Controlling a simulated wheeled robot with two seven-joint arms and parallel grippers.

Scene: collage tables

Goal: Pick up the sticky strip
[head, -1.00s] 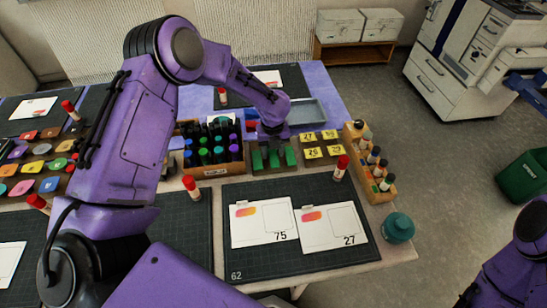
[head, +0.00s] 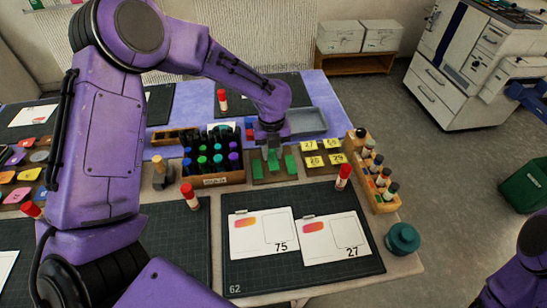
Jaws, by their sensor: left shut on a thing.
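A low dark holder (head: 273,178) with upright green strips stands on the table right of the marker box. One green strip (head: 257,168) is at its left and another (head: 290,164) at its right. My left gripper (head: 272,150) points down over the holder's middle and is shut on the middle green strip (head: 273,161). The fingers hide its upper part, and I cannot tell whether its lower end is clear of the holder. My right gripper is out of view; only part of my right arm shows at the lower right.
The wooden marker box (head: 212,179) is close on the left. Yellow numbered tiles (head: 323,161) and a rack of bottles (head: 377,180) are on the right. A grey tray (head: 307,122) lies behind.

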